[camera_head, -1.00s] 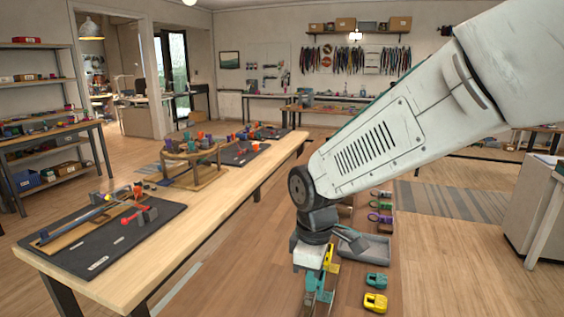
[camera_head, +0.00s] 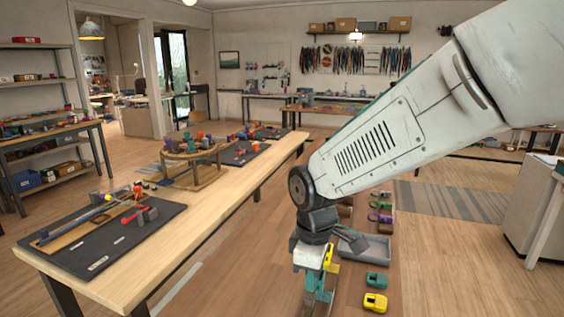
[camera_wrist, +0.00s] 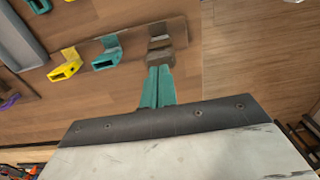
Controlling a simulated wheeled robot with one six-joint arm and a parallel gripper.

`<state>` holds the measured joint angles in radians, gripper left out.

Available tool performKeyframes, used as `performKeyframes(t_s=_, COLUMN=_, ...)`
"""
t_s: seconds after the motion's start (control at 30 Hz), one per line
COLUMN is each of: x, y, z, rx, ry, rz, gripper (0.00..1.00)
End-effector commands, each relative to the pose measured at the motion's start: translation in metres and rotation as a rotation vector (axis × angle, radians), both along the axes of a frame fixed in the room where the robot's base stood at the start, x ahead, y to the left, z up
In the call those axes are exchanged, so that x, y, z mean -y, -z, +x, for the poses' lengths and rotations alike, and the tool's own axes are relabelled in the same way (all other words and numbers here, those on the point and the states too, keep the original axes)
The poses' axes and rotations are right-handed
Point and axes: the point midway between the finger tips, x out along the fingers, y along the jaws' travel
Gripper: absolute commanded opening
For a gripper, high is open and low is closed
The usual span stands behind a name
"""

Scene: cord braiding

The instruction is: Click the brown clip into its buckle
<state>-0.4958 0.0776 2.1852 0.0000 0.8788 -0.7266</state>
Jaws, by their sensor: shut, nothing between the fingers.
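My gripper (camera_wrist: 157,88) has teal fingers that lie together, with nothing between them. In the wrist view a grey-brown piece (camera_wrist: 161,52) sits just beyond the fingertips. It looks like the brown clip and its buckle together, but I cannot tell where one ends or whether the clip is fully seated. In the head view my gripper (camera_head: 317,290) points down at the lower middle, and the brown piece is hidden there.
A teal buckle (camera_wrist: 106,60) and a yellow buckle (camera_wrist: 65,68) lie in a row left of the brown piece in the wrist view. A grey tray (camera_head: 370,248) stands behind them. A long wooden table (camera_head: 210,222) with black mats stands at the left.

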Motion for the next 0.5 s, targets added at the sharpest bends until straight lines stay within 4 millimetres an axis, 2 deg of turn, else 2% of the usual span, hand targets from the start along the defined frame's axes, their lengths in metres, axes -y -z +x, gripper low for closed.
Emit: performKeyframes(t_s=0.5, x=0.0000, y=0.0078, z=-0.0001, rx=-0.001, ry=0.000, rz=-0.001, gripper=0.00)
